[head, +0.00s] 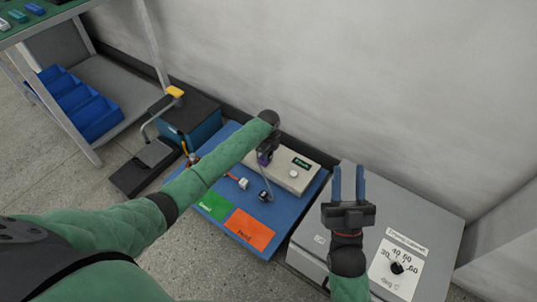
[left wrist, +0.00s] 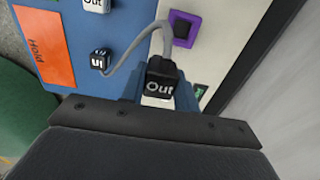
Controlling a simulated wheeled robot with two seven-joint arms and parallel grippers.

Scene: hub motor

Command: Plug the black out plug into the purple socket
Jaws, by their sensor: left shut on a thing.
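The black out plug (left wrist: 160,82), with white "Out" lettering, is between the fingers of my left gripper (left wrist: 160,98) in the left wrist view. A grey cable runs from it to a black "In" plug (left wrist: 100,60) on the blue board. The purple socket (left wrist: 183,34), with a dark opening, is on the pale box just beyond the held plug; the two look apart. In the head view my left gripper (head: 264,157) is over the pale box's left end, and my arm partly hides this spot. My right gripper (head: 348,185) is open and empty above the grey cabinet.
The pale box (head: 290,172) with a small display sits on the blue board (head: 285,222). A white plug (head: 243,184), a green card (head: 215,205) and an orange card (head: 250,229) are there too. A grey cabinet (head: 440,226) with a dial stands right; the wall is behind.

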